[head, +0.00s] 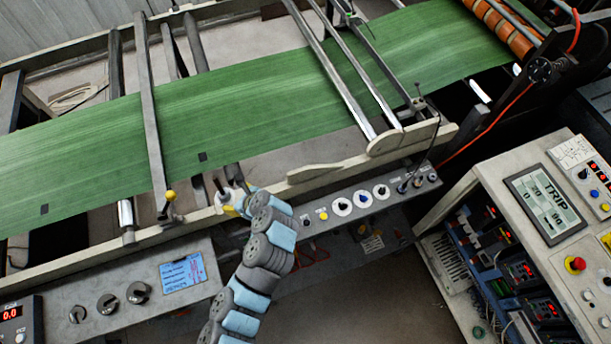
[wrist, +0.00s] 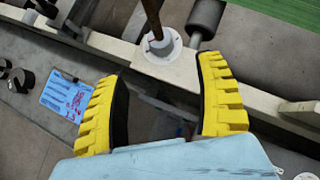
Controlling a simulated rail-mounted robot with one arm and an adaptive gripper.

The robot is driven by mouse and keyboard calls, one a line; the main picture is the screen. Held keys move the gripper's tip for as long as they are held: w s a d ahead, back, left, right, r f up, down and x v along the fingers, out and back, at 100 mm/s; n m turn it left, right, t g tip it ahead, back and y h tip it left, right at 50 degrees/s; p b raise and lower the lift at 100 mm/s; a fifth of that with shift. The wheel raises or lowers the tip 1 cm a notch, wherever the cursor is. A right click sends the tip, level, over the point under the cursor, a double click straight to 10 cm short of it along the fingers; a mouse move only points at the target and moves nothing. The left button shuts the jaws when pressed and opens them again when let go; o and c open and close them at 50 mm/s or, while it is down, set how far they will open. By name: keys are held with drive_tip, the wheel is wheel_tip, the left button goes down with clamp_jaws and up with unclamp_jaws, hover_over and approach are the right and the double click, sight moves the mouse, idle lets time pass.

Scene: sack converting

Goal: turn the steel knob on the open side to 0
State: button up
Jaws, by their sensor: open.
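A small round steel knob (wrist: 160,44) sits on a pale disc on the cream frame rail, with a brown rod above it in the wrist view. Its pointer and any numbers are too small to read. My gripper (wrist: 159,68) is open and empty, its yellow fingers spread wide. The knob appears just beyond the gap between the fingertips, apart from both. In the head view my gripper (head: 238,206) is at the near rail and largely hides this spot. Several dark grey knobs, one of them here (head: 138,292), are on the left panel; their settings are unreadable.
Green woven web (head: 260,90) runs across the frame behind the rail. A control cabinet showing TRIP (head: 545,205) stands at the right.

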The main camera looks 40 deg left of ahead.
drive_tip(key=w+d+r+n+t+h, duration=0.1)
drive_tip(key=w+d+r+t, duration=0.3)
drive_tip(key=w+d+t, duration=0.5)
drive_tip(key=shift+w+d+n+h+p, duration=0.3)
drive_tip(key=shift+w+d+h, duration=0.4)
drive_tip(key=shift+w+d, duration=2.25)
drive_tip(key=shift+w+a+r, duration=0.1)
drive_tip(key=shift+w+a, duration=0.6)
drive_tip(key=shift+w, duration=0.05)
